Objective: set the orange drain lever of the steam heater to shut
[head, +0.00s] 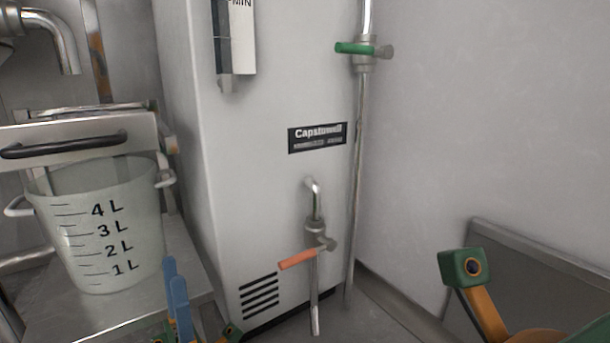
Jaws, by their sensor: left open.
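The steam heater (250,160) is a tall pale grey cabinet in the middle of the head view. A drain pipe (315,290) comes out of its lower front and runs downward. The orange drain lever (297,259) sits on the pipe's valve (318,238) and points left, roughly across the pipe, its left end a little lower. My left gripper (175,284) shows its blue fingers at the bottom, left of and below the lever. It is open, apart from the lever, with nothing seen between its fingers. My right gripper is not in view.
A clear bucket (100,225) with litre marks stands on a metal shelf (195,262) at the left. A green lever (355,48) sits on a tall vertical pipe (356,180) beside the heater. A grey panel (540,270) leans low at the right. Space before the drain lever looks clear.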

